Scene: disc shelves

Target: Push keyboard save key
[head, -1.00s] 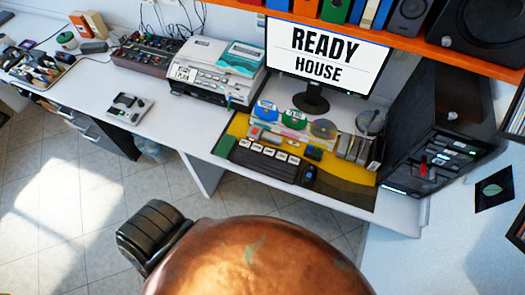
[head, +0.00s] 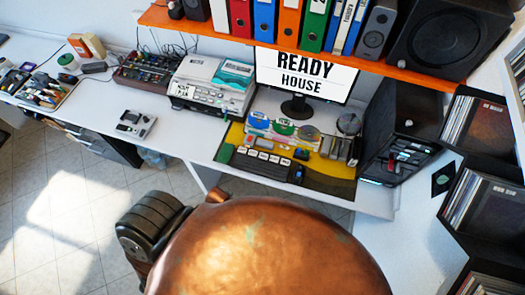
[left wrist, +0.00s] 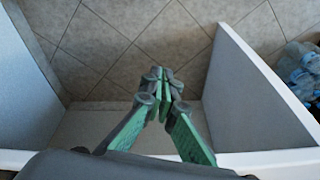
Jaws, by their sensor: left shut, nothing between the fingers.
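The dark keyboard (head: 268,167) lies on the yellow mat (head: 342,171) on the white desk, in front of the monitor (head: 305,75), whose screen reads "READY HOUSE". A row of white labelled keys runs along its back part; the labels are too small to read, so I cannot tell which is the save key. My left gripper (left wrist: 165,76) shows in the left wrist view, its green-padded fingers shut with nothing between them. It points down at floor tiles between white panels, with no keyboard in that view. Neither gripper shows in the head view.
A dark mouse (head: 298,175) sits at the keyboard's right end. Discs (head: 308,132) stand behind it. A printer-like machine (head: 212,84) is to the left, an open black case (head: 400,145) to the right. An orange shelf (head: 400,72) overhangs the desk. Plastic bottles (left wrist: 300,70) lie beside a panel.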

